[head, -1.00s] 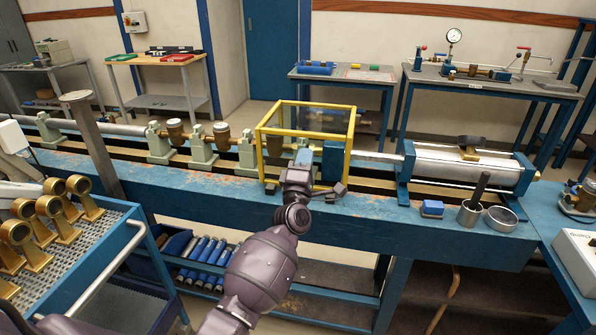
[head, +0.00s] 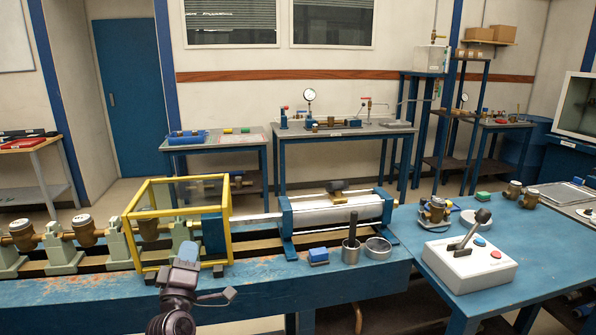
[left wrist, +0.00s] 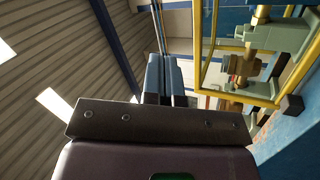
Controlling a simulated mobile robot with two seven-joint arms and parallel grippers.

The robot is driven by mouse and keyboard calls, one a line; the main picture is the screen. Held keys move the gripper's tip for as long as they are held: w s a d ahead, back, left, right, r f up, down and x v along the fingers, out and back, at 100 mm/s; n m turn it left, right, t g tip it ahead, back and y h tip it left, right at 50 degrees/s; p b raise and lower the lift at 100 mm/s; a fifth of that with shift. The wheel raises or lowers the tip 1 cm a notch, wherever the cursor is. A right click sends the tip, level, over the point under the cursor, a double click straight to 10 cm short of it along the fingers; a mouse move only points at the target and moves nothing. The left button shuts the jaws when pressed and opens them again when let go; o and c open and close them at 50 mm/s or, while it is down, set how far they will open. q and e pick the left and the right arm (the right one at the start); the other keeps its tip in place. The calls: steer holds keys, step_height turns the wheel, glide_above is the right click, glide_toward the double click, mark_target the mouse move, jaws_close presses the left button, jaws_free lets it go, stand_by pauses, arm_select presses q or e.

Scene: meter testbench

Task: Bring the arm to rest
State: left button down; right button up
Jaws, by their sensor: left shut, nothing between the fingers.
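My left gripper (head: 187,255) is shut and empty, upright in front of the yellow-framed guard (head: 178,268) on the blue bench (head: 262,284). It overlaps the guard's right half in the head view; I cannot tell whether they touch. In the left wrist view the two blue-grey fingers (left wrist: 166,76) lie together, and the guard frame (left wrist: 198,45) stands to their right. My left arm comes up from the bottom edge of the head view. My right gripper is not in view.
A grey cylinder unit (head: 335,212) sits right of the guard. A blue block (head: 318,256), a metal cup (head: 350,253) and a ring (head: 378,248) stand on the bench's front. A lever box (head: 470,262) is on the right table. Brass meters (head: 88,232) sit at left.

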arm_select(q)
steer(key=s+a+f+m+g+h, duration=0.1)
steer(key=s+f+m+g, duration=1)
steer(key=s+f, duration=1.7)
steer(key=s+a+m, duration=0.1)
steer(key=s+m, duration=0.2)
steer(key=shift+s+a+f+m+h, duration=0.15)
steer(key=shift+s+f+m+h, duration=0.15)
steer(key=shift+f+m+h, duration=0.1)
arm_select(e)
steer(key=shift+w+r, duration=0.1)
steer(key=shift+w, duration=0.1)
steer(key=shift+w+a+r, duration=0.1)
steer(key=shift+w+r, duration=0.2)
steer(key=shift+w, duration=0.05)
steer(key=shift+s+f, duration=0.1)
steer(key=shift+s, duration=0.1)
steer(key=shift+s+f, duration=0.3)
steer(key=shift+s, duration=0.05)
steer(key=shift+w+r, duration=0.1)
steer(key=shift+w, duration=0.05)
